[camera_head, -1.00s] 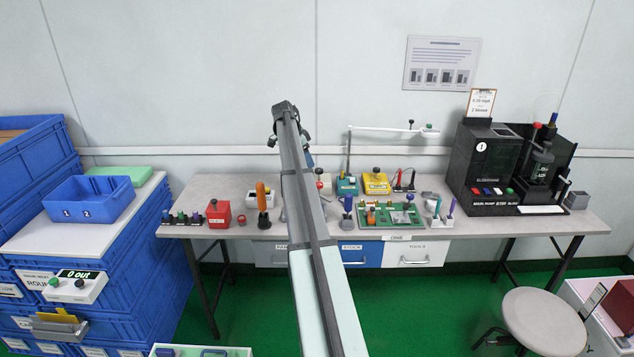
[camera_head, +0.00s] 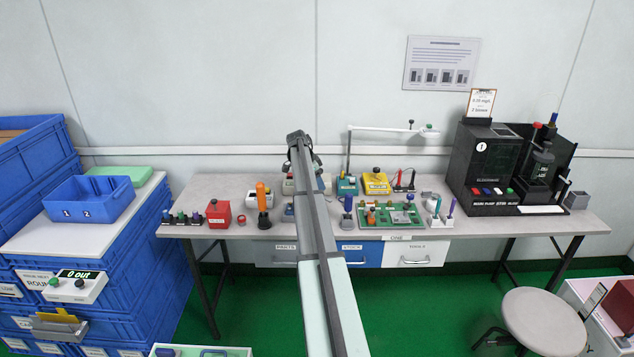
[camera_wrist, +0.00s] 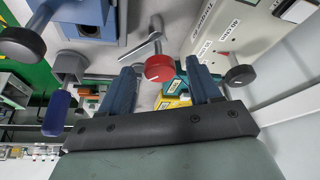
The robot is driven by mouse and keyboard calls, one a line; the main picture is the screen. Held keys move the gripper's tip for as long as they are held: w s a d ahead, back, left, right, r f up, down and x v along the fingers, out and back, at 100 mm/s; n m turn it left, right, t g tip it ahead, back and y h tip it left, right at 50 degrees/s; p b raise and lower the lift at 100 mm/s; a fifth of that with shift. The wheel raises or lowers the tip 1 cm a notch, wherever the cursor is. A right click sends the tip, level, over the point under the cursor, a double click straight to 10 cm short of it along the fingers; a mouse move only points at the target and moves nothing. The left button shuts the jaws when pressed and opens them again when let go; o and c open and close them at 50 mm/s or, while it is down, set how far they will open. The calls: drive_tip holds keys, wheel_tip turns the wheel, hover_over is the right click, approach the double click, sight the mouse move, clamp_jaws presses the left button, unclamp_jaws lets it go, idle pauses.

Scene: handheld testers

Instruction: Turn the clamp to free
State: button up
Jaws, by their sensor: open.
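My gripper (camera_wrist: 162,70) is open, with its two blue fingers apart. A red round knob (camera_wrist: 158,68) on a shaft shows between the fingertips in the wrist view; I cannot tell if either finger touches it. A beige box (camera_wrist: 245,30) with small labels, too tilted to read surely, is at the upper right, with a black knob (camera_wrist: 240,75) near the right finger. Which part is the clamp is not clear.
A blue block device (camera_wrist: 75,20) and a blue-handled part (camera_wrist: 57,112) lie left of the fingers. On the bench, an orange-handled tool (camera_head: 262,198) stands to the left. A teal tester (camera_head: 347,186), yellow tester (camera_head: 376,182) and green board (camera_head: 391,215) stand to the right.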

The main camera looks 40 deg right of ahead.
drive_tip(key=shift+c, duration=0.4)
drive_tip(key=c, duration=0.9)
drive_tip(key=shift+c, duration=0.3)
drive_tip(key=n, duration=0.1)
drive_tip(key=n+t, duration=0.1)
drive_tip(key=n, duration=0.2)
drive_tip(key=shift+s+h, duration=0.25)
drive_tip(key=shift+h, duration=0.05)
drive_tip(key=n+t, duration=0.2)
drive_tip(key=n, duration=0.2)
drive_tip(key=shift+s+n, duration=0.1)
drive_tip(key=shift+n, duration=0.5)
